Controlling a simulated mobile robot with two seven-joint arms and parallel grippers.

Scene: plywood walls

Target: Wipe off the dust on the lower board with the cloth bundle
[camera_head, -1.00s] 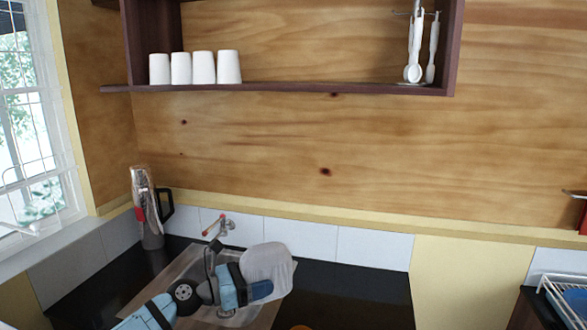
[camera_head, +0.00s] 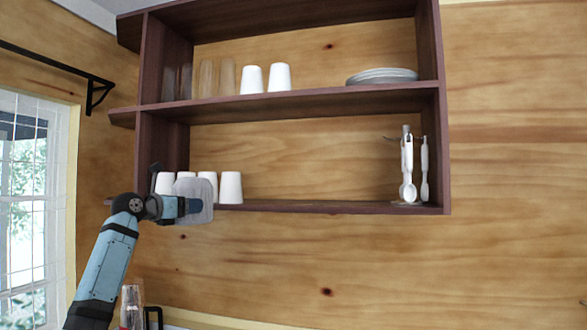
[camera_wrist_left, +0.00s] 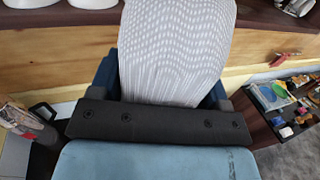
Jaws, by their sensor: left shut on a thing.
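The cloth bundle (camera_head: 201,202) is pale grey and rounded. My left gripper (camera_head: 186,206) is shut on it and holds it at the front of the lower board (camera_head: 330,208), near its left end. In the left wrist view the cloth bundle (camera_wrist_left: 175,50) fills the middle, with the lower board (camera_wrist_left: 262,18) behind it at the top. I cannot tell whether the cloth touches the board. The board is dark brown. No dust can be made out on it from here. My right gripper is not in view.
White cups (camera_head: 230,187) stand on the lower board behind the cloth. A utensil stand (camera_head: 408,170) is at its right end. The upper shelf (camera_head: 320,97) holds cups and plates (camera_head: 381,76). The middle of the lower board is clear.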

